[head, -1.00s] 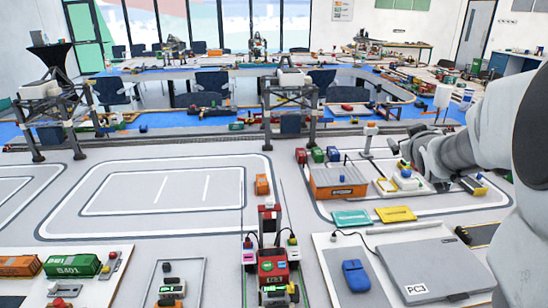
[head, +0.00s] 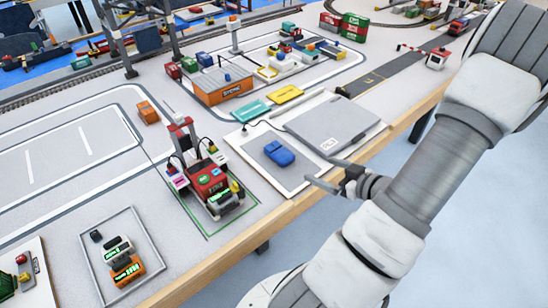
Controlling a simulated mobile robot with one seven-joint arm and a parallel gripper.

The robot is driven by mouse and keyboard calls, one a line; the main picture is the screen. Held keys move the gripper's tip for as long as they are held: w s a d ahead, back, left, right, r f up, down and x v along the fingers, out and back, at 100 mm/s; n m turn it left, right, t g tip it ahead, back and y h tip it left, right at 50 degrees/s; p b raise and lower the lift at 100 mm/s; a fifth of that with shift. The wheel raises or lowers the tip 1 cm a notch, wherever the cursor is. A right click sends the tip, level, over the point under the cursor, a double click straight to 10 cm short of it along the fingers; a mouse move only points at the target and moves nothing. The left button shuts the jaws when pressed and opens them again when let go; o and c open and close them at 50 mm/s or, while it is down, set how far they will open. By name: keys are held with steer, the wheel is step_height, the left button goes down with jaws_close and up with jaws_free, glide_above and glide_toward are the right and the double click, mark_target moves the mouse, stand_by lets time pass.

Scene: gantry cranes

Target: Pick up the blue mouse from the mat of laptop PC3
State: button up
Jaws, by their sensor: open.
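The blue mouse (head: 279,153) lies on a grey mat (head: 292,177) with a white border, near the table's front edge. The closed grey laptop (head: 327,122) is right behind the mat to the right; its label is too small to read now. My gripper (head: 322,174) is open and empty. In the picture its fingers point left, just right of the mat and below the laptop, apart from the mouse. Its exact height above the table is hard to tell.
A red reach stacker model (head: 207,175) stands left of the mat. Teal (head: 251,111) and yellow (head: 285,94) plates lie behind it. An orange container block (head: 222,85) is farther back. The wooden table edge (head: 245,238) runs diagonally below the mat.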

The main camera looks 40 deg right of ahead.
mark_target(287, 156)
steer(key=b+x, duration=0.3)
steer(key=x, duration=1.4)
steer(key=shift+w+b, duration=0.1)
steer(key=shift+b, duration=0.3)
steer(key=c, duration=1.3)
steer(key=shift+c, duration=0.2)
